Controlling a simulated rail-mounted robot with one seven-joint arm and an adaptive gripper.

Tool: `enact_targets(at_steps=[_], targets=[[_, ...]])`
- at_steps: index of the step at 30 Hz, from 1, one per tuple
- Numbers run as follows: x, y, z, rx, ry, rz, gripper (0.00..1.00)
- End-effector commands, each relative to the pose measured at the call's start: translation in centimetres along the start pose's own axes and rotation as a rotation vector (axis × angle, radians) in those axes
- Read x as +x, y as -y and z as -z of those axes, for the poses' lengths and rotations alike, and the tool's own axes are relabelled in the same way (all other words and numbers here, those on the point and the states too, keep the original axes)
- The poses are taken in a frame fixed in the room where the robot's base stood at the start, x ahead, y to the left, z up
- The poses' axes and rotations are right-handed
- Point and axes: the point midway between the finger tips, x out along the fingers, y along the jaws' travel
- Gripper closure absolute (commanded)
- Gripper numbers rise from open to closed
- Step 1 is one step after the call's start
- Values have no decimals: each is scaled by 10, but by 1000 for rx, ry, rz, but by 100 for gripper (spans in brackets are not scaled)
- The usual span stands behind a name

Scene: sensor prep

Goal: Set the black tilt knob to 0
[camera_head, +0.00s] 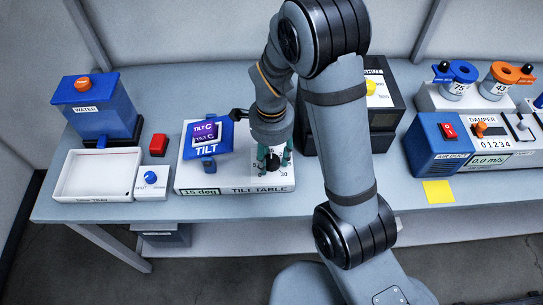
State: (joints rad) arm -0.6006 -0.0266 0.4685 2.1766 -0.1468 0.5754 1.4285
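The tilt table (223,186) is a white box with a blue tilting plate (196,150) on its left part. Its small display (201,192) reads 15 deg. The black tilt knob (272,162) is on the right part of its top, with scale numbers around it, 30 at the lower right. My gripper (273,158) points down over the knob with its greenish fingers on either side of it. I cannot tell whether the fingers touch the knob. The knob's pointer is hidden.
A blue water dispenser (104,118), a white tray (72,194), a small box with a blue knob (152,180) and a red block (158,144) stand left. A black box (383,130) is close behind my arm. An air duct unit (436,140) and yellow note (438,192) are right.

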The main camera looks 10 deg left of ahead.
Motion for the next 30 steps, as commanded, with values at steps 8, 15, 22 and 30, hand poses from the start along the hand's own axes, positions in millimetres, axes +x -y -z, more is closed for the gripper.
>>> enact_targets(at_steps=[8, 15, 22, 30], targets=[[0, 0, 0, 0, 0, 0, 73], [0, 0, 0, 0, 0, 0, 87], [0, 0, 0, -11, 0, 0, 90], [1, 0, 0, -119, 0, 1, 90]])
